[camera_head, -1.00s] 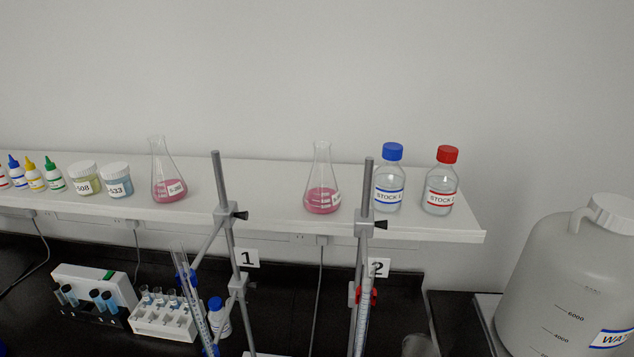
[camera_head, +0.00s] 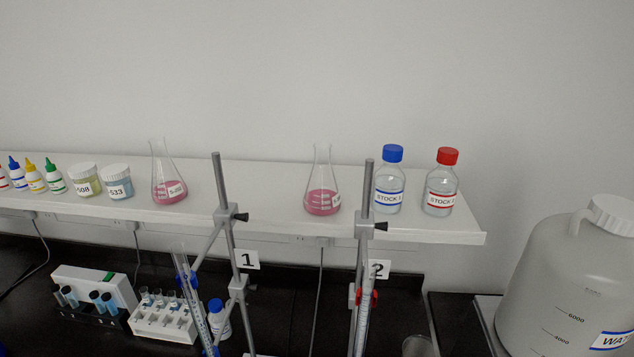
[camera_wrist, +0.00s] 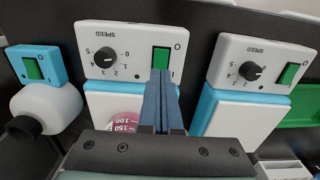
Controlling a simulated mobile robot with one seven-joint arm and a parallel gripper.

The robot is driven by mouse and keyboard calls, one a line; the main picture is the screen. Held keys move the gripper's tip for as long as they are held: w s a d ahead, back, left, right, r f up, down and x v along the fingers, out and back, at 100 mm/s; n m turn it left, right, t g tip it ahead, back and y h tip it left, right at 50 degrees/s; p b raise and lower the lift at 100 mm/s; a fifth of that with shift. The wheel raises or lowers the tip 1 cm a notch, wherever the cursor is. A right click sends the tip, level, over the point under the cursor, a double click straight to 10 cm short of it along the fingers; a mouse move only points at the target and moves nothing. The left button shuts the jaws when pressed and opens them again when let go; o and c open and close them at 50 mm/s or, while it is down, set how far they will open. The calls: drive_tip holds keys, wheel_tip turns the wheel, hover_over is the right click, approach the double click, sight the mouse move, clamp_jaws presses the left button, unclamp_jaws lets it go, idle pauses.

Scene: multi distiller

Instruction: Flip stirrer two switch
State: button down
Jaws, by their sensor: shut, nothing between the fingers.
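In the wrist view, a white and light-blue stirrer (camera_wrist: 101,62) with a speed knob and a green rocker switch (camera_wrist: 160,58) stands left of centre. A second, similar stirrer (camera_wrist: 240,110) stands to the right, with its own knob and green switch (camera_wrist: 289,74). No number shows on either, so I cannot tell which is stirrer two. My gripper (camera_wrist: 161,76) is shut and empty. Its tips overlap the lower end of the left stirrer's switch; I cannot tell whether they touch it. The head view shows neither stirrer's switch panel nor my gripper.
Number cards 1 (camera_head: 246,260) and 2 (camera_head: 377,269) hang by two metal stands with burettes. A white shelf (camera_head: 260,222) with flasks and bottles runs behind. A large water jug (camera_head: 560,275) stands at right.

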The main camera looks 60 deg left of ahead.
drive_tip(key=shift+f+b, duration=0.6)
drive_tip(key=shift+f, duration=0.35)
idle(0.5)
drive_tip(key=shift+r, duration=0.1)
wheel_tip(320, 180, up, 7)
drive_tip(key=p, duration=0.7)
drive_tip(key=shift+p, duration=0.4)
drive_tip(key=shift+s, duration=0.1)
